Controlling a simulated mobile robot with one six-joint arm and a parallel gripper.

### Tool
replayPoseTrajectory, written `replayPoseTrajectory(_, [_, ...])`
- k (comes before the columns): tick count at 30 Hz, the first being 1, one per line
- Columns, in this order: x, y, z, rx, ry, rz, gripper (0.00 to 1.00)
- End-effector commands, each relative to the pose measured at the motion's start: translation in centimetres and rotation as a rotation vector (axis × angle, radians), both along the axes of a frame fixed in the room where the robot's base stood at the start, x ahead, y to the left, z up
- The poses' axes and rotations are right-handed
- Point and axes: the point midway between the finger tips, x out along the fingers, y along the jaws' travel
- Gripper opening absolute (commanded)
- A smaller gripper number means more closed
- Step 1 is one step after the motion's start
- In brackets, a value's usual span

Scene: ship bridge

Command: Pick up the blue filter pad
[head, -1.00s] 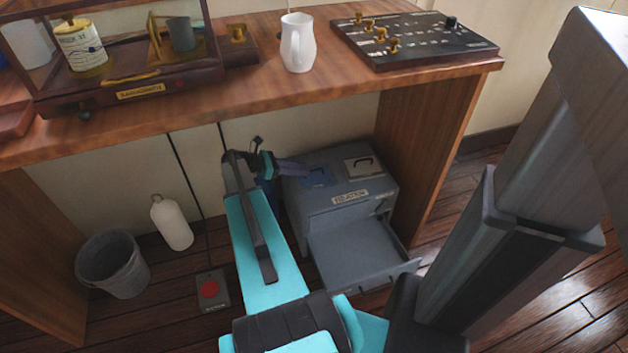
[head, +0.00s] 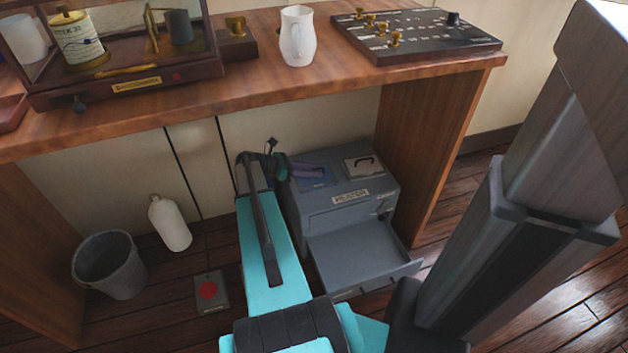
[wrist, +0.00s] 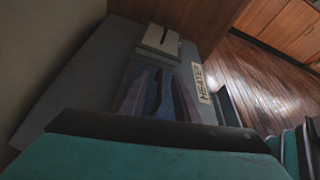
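The blue filter pad (head: 318,183) lies on the left part of the top of the grey heater box (head: 346,206). My gripper (head: 311,172) reaches over the pad from the left, low above the box top, and its fingers cover part of the pad. In the wrist view my gripper (wrist: 158,82) has its two dark fingers apart, with the speckled blue pad (wrist: 152,102) showing between them. I cannot tell whether the fingertips touch the pad.
An open grey drawer (head: 360,255) juts out at the front. The wooden desk (head: 190,110) overhangs behind, with its side panel (head: 430,150) at right. A bin (head: 110,265) and white bottle (head: 170,224) stand left.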

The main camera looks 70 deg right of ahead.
Motion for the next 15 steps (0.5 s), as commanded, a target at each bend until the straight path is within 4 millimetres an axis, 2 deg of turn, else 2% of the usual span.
replayPoseTrajectory(15, [0.01, 0.00, 0.01, 0.000, 0.000, 0.000, 0.29])
